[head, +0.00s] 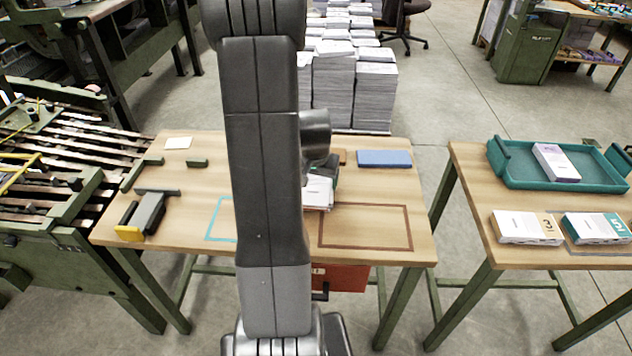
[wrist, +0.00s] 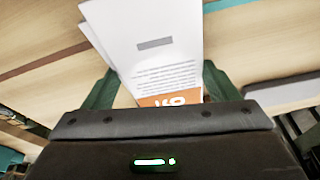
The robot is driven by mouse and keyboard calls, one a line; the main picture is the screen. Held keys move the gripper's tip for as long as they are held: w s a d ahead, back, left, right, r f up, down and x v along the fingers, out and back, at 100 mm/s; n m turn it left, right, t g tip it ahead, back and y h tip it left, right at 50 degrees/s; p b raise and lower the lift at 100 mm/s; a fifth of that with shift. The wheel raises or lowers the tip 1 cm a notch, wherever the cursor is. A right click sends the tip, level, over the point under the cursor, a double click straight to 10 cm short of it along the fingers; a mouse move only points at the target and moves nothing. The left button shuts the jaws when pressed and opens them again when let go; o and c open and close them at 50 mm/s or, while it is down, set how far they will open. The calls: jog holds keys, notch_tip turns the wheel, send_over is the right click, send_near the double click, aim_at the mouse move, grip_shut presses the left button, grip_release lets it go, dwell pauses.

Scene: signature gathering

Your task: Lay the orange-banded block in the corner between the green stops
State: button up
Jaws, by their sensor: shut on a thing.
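The orange-banded block (wrist: 150,55) is a white paper block with a grey label, lines of print and an orange band at its near end. My gripper (wrist: 158,88) is shut on it, its green fingers at both sides, in the wrist view. In the head view the white block (head: 318,192) shows beside my arm above the table, partly hidden; my gripper (head: 328,172) is mostly hidden there. Green stops lie on the table's left part: a long bar (head: 132,176) at the left edge and a short one (head: 197,163) to its right.
The wooden table (head: 275,143) has a cyan outline (head: 211,222) and a brown outline (head: 365,246). A grey device with a yellow end (head: 130,233) stands front left. A blue pad (head: 384,159) lies back right. A teal tray (head: 510,180) and banded blocks (head: 526,228) are on the right table.

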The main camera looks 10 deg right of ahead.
jog(key=shift+f, duration=0.35)
jog(key=shift+f, duration=0.1)
jog(key=shift+f, duration=0.15)
jog(key=o, duration=1.2)
jog(key=shift+c, duration=0.2)
